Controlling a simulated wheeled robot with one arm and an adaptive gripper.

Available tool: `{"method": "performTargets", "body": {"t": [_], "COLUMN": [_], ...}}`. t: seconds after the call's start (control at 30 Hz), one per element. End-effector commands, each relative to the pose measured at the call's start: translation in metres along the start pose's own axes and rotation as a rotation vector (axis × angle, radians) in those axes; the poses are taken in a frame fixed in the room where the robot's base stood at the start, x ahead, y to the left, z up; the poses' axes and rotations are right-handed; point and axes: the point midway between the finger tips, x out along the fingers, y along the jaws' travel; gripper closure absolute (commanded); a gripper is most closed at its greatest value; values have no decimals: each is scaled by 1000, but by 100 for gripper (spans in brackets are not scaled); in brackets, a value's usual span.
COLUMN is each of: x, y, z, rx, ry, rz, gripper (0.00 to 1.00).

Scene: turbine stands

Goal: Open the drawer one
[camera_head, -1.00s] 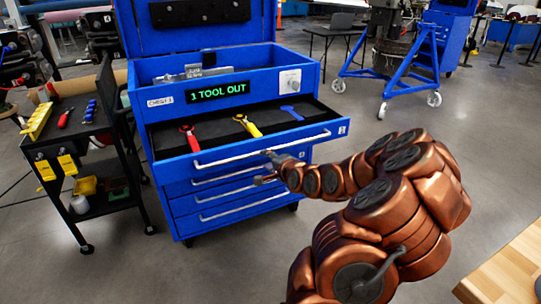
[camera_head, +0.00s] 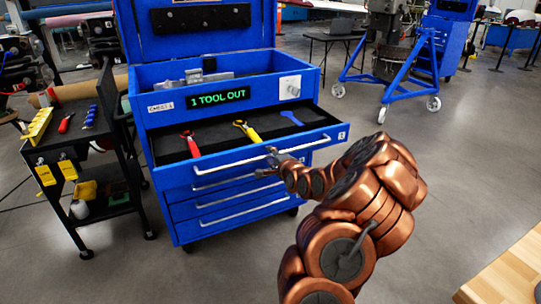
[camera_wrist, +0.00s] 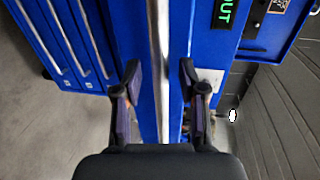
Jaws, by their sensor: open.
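The blue tool chest (camera_head: 160,122) stands at centre left. Its top drawer, drawer one (camera_head: 318,143), is labelled 1 and stands pulled out. A red tool (camera_head: 192,146), a yellow tool (camera_head: 247,131) and a blue tool-shaped piece (camera_head: 290,117) show in its black interior. A silver bar handle (camera_head: 225,164) runs along its front. My gripper (camera_head: 268,163) is open at the right half of this handle. In the wrist view its fingers (camera_wrist: 160,95) are apart, with the handle (camera_wrist: 158,45) running between them. I cannot tell whether they touch it.
Shut lower drawers (camera_head: 235,204) sit below drawer one. A black cart (camera_head: 110,208) with small tools stands close to the chest's left. A wooden table edge (camera_head: 505,270) is at the lower right. Grey floor (camera_head: 440,165) is open to the right.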

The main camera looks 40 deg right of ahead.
Motion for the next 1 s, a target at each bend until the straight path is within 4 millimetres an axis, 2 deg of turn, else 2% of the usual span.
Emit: {"method": "performTargets", "body": {"t": [0.13,0.43,0.83,1.0], "x": [7,8,8,8], "y": [0,0,0,0], "z": [0,0,0,0], "rx": [0,-1,-1,-1], "ry": [0,1,1,1], "rz": [0,-1,-1,-1], "gripper": [59,59,99,100]}}
